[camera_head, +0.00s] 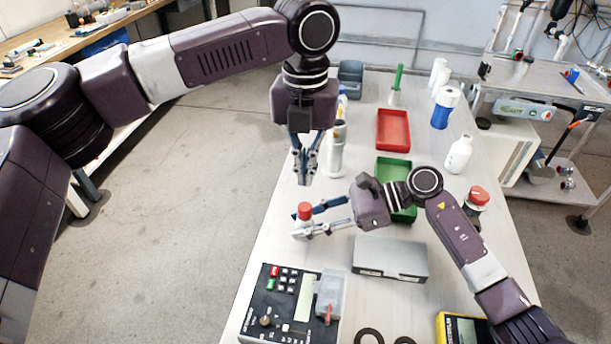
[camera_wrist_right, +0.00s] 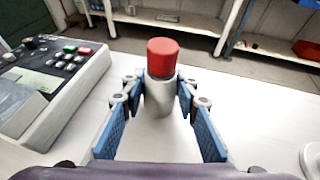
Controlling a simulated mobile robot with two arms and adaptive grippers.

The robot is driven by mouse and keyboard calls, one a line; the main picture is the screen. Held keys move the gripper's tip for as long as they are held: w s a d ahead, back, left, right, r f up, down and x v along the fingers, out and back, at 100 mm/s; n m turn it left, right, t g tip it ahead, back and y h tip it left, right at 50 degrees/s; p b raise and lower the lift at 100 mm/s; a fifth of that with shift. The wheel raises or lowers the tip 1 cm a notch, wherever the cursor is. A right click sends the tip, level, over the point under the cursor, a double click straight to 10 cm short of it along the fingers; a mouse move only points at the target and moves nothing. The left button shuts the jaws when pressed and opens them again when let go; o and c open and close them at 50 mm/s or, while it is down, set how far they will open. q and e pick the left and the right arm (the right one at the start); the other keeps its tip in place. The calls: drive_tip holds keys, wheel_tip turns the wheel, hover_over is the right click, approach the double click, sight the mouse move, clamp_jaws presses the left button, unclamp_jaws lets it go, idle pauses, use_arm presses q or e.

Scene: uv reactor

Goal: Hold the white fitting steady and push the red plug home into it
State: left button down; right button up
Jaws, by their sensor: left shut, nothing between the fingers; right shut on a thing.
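The white fitting (camera_head: 301,226) is near the left edge of the table, with the red plug (camera_head: 305,210) upright on its top. My right gripper (camera_head: 309,221) reaches in from the right and is shut on the fitting. The right wrist view shows the fitting (camera_wrist_right: 159,98) between the blue-padded fingers and the plug (camera_wrist_right: 162,57) standing above them. How deep the plug sits is hidden. My left gripper (camera_head: 304,178) points down, shut and empty, above and apart from the plug in the picture. I cannot tell whether the fitting touches the table.
A control panel (camera_head: 258,318) is at the front left, with a grey box (camera_head: 390,258) right of it. A green tray (camera_head: 384,161) and a red tray (camera_head: 393,114) lie behind my right gripper. A white bottle (camera_head: 458,156) stands at the right. A white cylinder (camera_head: 335,160) stands close beside my left gripper.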

idle(0.3)
drive_tip(key=o, duration=1.2)
drive_tip(key=shift+o, duration=0.2)
